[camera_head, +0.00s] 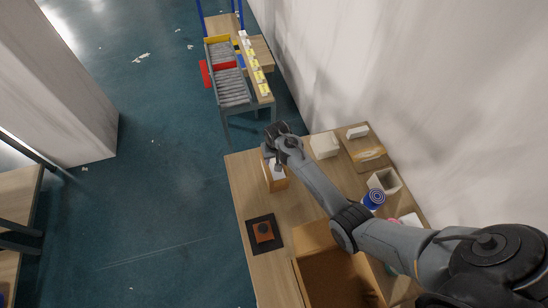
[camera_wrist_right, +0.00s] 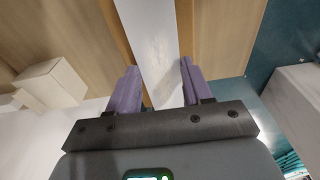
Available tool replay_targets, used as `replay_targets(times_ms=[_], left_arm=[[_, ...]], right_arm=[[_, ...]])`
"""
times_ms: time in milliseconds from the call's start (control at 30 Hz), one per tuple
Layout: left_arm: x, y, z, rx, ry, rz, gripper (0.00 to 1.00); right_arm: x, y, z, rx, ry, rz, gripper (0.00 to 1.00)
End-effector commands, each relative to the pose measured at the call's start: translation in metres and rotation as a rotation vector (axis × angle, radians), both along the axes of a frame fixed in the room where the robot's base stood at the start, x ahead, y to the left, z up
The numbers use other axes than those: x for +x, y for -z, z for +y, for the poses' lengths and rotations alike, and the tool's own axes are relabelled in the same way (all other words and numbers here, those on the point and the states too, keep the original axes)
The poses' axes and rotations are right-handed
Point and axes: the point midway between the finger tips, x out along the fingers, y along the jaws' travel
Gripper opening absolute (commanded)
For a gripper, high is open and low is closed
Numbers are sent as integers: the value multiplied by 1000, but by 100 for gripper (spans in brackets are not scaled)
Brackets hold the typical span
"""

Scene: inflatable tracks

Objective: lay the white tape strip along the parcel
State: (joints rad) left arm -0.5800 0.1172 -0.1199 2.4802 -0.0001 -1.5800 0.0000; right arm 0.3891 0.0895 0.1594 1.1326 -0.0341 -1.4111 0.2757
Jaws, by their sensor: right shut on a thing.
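The brown parcel (camera_head: 274,184) stands near the far left edge of the wooden table (camera_head: 252,190). My right gripper (camera_head: 275,162) is over it, shut on the white tape strip (camera_head: 277,171). In the right wrist view the strip (camera_wrist_right: 148,25) runs away between the two purple fingers (camera_wrist_right: 157,68), with the parcel's brown surface (camera_wrist_right: 207,35) beside it. I cannot tell whether the strip touches the parcel. My left gripper is not in view.
An open cardboard box (camera_head: 315,236) stands at the near side. A black mat (camera_head: 254,242) bears a small brown block (camera_head: 264,231). A white box (camera_head: 324,145), a white container (camera_head: 384,180) and a blue roll (camera_head: 373,199) stand to the right. The table between mat and parcel is clear.

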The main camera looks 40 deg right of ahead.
Motion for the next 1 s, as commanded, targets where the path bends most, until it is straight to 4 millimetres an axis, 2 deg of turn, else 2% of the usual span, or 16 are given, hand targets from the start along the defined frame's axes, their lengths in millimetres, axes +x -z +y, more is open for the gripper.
replay_targets(times_ms=[467, 500, 633, 1000], left_arm=[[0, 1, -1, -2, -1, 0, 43], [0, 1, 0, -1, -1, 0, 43], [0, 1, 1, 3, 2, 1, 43], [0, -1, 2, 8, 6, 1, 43]], right_arm=[[0, 8, 0, 0, 0, 0, 22], [0, 7, 0, 0, 0, -1, 56], [0, 6, 0, 0, 0, -1, 75], [0, 2, 0, 0, 0, -3, 75]])
